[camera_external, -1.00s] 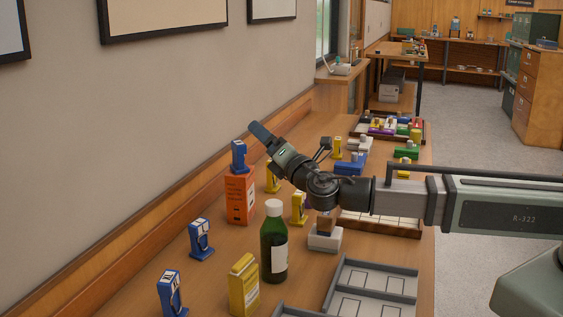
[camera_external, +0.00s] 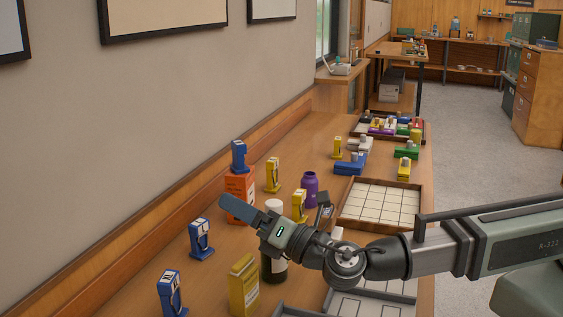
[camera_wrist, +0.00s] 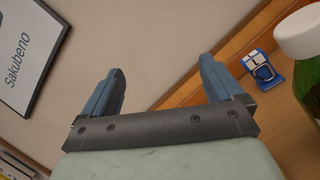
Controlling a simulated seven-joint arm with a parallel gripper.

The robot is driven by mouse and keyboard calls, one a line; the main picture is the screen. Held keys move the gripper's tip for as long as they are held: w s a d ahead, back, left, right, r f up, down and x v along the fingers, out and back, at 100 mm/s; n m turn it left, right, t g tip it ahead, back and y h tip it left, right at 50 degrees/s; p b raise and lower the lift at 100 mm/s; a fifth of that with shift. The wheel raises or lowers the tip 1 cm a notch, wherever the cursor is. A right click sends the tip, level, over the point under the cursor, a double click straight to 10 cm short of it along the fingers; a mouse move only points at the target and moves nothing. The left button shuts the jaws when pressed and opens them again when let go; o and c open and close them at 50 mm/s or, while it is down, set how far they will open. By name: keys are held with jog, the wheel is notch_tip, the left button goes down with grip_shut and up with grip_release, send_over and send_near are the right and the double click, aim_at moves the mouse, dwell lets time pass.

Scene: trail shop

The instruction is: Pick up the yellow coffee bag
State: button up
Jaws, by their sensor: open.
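The yellow coffee bag (camera_external: 243,287) appears to be the upright yellow block at the front of the table in the external view. It stands left of the dark bottle (camera_external: 272,266), and I do not see it in the wrist view. My gripper (camera_external: 225,202) is above the table, higher than the bag and apart from it, with its fingers pointing left toward the wall. In the wrist view my gripper (camera_wrist: 160,82) is open, with nothing between its two blue fingers. My arm hides part of the bottle.
An orange box (camera_external: 238,184) carries a blue pump-shaped item (camera_external: 239,156). More blue pump-shaped items (camera_external: 201,239) stand left of the bag. A purple bottle (camera_external: 310,188) and a gridded tray (camera_external: 381,204) are farther back. Grey trays (camera_external: 372,304) lie front right.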

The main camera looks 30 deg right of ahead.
aim_at(252, 276)
jog(key=s+d+f+n+g, duration=0.1)
jog(key=s+f+n, duration=0.1)
jog(key=f, duration=0.2)
jog(key=s+d+f+n+g, duration=0.1)
jog(key=s+f+n, duration=0.1)
jog(key=f, duration=0.3)
jog(key=s+d+f+n+h, duration=0.1)
jog(key=f+n, duration=0.3)
jog(key=shift+s+d+f+g, duration=0.25)
jog(key=shift+s+d+g, duration=0.05)
jog(key=shift+s+g, duration=0.1)
jog(key=shift+w+a+f, duration=0.15)
jog(key=shift+w+a, duration=0.15)
jog(key=shift+w, duration=0.05)
jog(key=shift+x, duration=3.3)
jog(key=c, duration=1.2)
